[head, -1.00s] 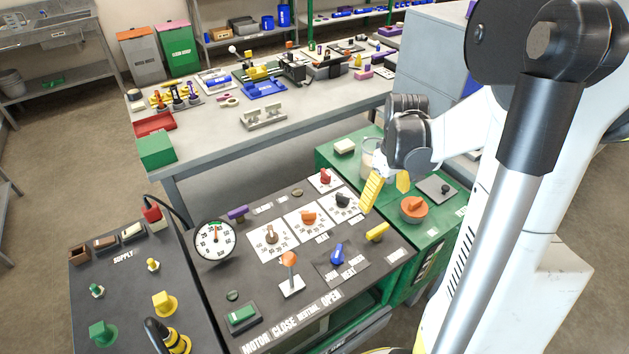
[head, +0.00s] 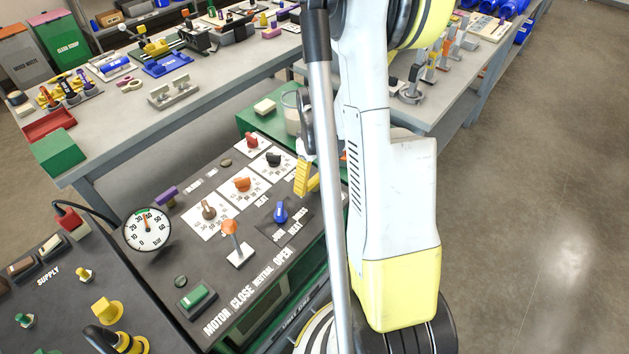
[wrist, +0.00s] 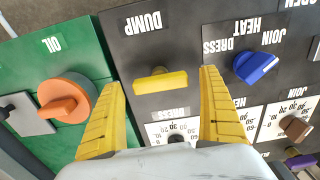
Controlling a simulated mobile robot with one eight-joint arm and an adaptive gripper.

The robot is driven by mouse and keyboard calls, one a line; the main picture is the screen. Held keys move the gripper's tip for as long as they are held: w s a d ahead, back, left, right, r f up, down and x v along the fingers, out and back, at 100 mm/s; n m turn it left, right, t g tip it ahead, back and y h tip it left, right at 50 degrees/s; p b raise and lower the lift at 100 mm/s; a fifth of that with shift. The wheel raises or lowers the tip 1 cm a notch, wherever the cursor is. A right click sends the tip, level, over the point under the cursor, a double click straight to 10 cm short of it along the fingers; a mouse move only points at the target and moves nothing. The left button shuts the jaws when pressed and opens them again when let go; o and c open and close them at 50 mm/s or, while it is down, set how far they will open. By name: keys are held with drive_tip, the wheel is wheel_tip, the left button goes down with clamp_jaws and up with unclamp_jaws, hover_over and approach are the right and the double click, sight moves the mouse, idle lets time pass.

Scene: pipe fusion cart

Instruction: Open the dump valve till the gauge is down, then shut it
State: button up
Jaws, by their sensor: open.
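The yellow dump valve handle (wrist: 160,82) is a bar on the black panel under the DUMP label. It lies crosswise between the fingers in the wrist view. My gripper (wrist: 161,76) is open, one yellow finger beyond each end of the bar, with visible gaps and no contact seen. In the head view my gripper (head: 305,180) is over the right side of the panel; I cannot clearly tell the handle from the fingers there. The round white gauge (head: 147,230) stands at the panel's left edge. Its needle points roughly upward; the exact reading is too small to tell.
The blue JOIN/HEAT/DRESS selector (wrist: 256,67) is just right of the fingers in the wrist view. The orange OIL knob (wrist: 67,98) is on the green cabinet at left. The orange-topped lever (head: 232,235) stands up from the panel's front.

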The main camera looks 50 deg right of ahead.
drive_tip(key=c, duration=1.2)
